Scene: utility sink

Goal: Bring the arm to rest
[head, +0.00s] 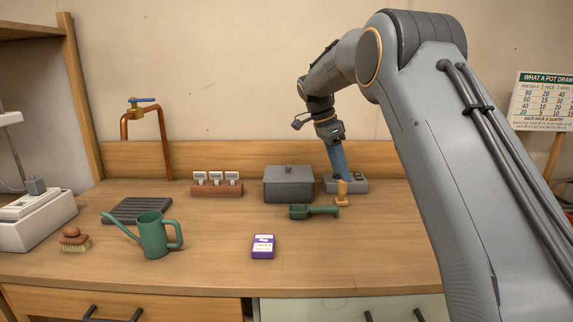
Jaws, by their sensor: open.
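My arm reaches in from the right side of the head view and bends down over the back of the bench. My gripper (331,136) is at its end, pointing down, with its jaws open. A blue upright piece (338,160) shows directly below the gripper, above a grey device (356,184) on the bench. I cannot tell whether the gripper touches the blue piece. The fingertips are too small to make out clearly.
Near the gripper are a dark grey lidded box (289,185), a green scoop (312,212) and a small wooden piece (342,194). A green watering can (154,236), purple packet (263,246), brush (75,240) and copper tap (165,145) are farther left. The front centre-right bench is clear.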

